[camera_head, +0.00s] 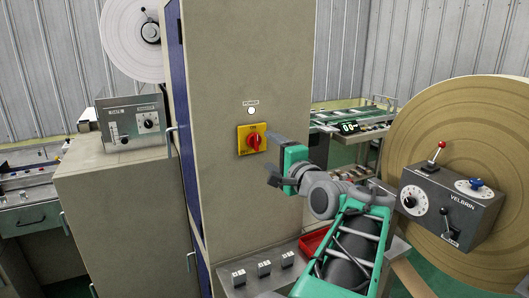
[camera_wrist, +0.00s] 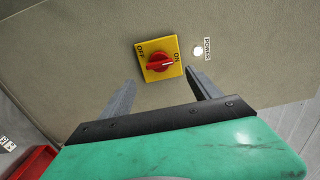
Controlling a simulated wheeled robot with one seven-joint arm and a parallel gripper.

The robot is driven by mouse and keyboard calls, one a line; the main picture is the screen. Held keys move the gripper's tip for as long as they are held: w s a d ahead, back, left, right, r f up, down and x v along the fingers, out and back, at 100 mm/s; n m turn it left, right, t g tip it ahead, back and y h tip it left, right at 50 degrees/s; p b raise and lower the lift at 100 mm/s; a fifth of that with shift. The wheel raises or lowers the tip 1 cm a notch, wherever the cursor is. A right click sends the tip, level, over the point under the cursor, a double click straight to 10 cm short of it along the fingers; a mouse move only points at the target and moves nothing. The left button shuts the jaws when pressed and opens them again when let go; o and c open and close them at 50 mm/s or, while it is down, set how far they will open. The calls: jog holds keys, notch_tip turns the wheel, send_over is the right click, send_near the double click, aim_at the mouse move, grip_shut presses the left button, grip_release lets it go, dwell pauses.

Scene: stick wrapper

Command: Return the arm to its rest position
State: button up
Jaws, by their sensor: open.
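My gripper (camera_head: 272,158) is in front of the beige cabinet (camera_head: 245,60), with its arm reaching up from the lower right. In the wrist view its two grey fingers (camera_wrist: 160,80) are spread apart with nothing between them. A red rotary switch (camera_head: 254,141) on a yellow plate is on the cabinet face, just left of the gripper in the head view. In the wrist view the red switch (camera_wrist: 160,63) lies just beyond the fingertips, apart from them, and its white mark points toward ON. A white lamp (camera_head: 251,111) labelled POWER is above the plate.
A grey control box (camera_head: 450,210) with levers and a large tan roll (camera_head: 440,115) stand right of my arm. A red tray (camera_head: 313,241) and several small switches (camera_head: 264,268) are below it. A grey dial box (camera_head: 132,123) is at the left.

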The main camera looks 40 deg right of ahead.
jog(key=shift+s+a, duration=0.1)
jog(key=shift+s, duration=0.1)
jog(key=w+a+f+n+g+y, duration=0.25)
jog(key=a+f+n, duration=0.25)
jog(key=a+f, duration=0.4)
jog(key=w+a+f+n+g+y, duration=0.25)
jog(key=a+f+n+g, duration=0.35)
jog(key=a, duration=0.5)
jog(key=s+a+f+n+g, duration=0.5)
jog(key=s+a+f+n, duration=0.5)
jog(key=s+a+f, duration=0.3)
jog(key=shift+s+a+f, duration=0.25)
jog(key=shift+s+a, duration=0.45)
jog(key=shift+s, duration=0.3)
jog(key=shift+g, duration=0.25)
